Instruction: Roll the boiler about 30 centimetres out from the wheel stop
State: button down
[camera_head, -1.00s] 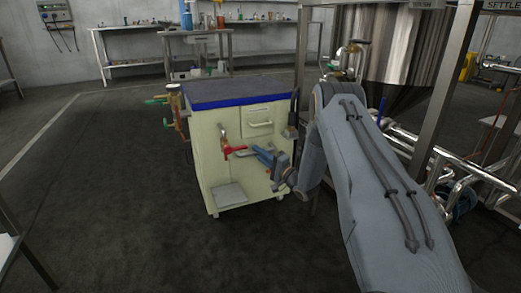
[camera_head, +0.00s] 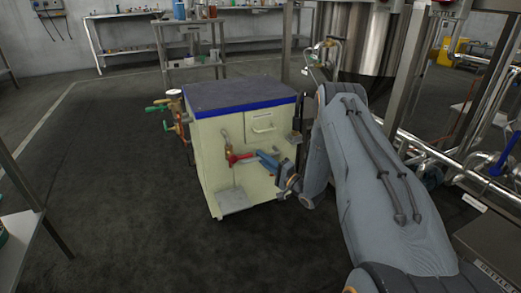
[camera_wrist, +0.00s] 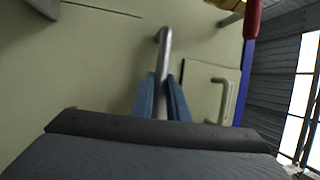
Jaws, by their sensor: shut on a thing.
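The boiler (camera_head: 213,167) is a cream cabinet with a dark, blue-edged top, standing upright on the floor in the middle of the head view. Its front fills the wrist view (camera_wrist: 90,60). My gripper (camera_head: 262,156) is at its front; the blue fingers are shut around a grey metal bar handle (camera_wrist: 164,50) on that front. In the head view the held handle is mostly hidden by the fingers. A red-handled tap (camera_head: 232,157) sits just left of the fingers, and a drawer handle (camera_head: 263,129) above them. I cannot make out a wheel stop.
A bench (camera_head: 190,62) stands behind the boiler. A steel tank (camera_head: 365,40) and pipework (camera_head: 470,172) are on the right. A table edge (camera_head: 22,245) is at the lower left. The floor (camera_head: 110,180) left and in front of the boiler is clear.

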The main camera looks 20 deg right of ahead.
jog(key=shift+s+a+r+p, duration=0.15)
jog(key=shift+s+p, duration=0.95)
jog(key=shift+s, duration=1.15)
jog(key=c, duration=1.7)
grip_release()
jog(key=shift+a, duration=0.15)
jog(key=p+v, duration=0.1)
jog(key=v, duration=0.3)
jog(key=p+v, duration=0.1)
jog(key=v, duration=0.3)
jog(key=shift+w+d, duration=0.15)
jog(key=shift+d, duration=0.15)
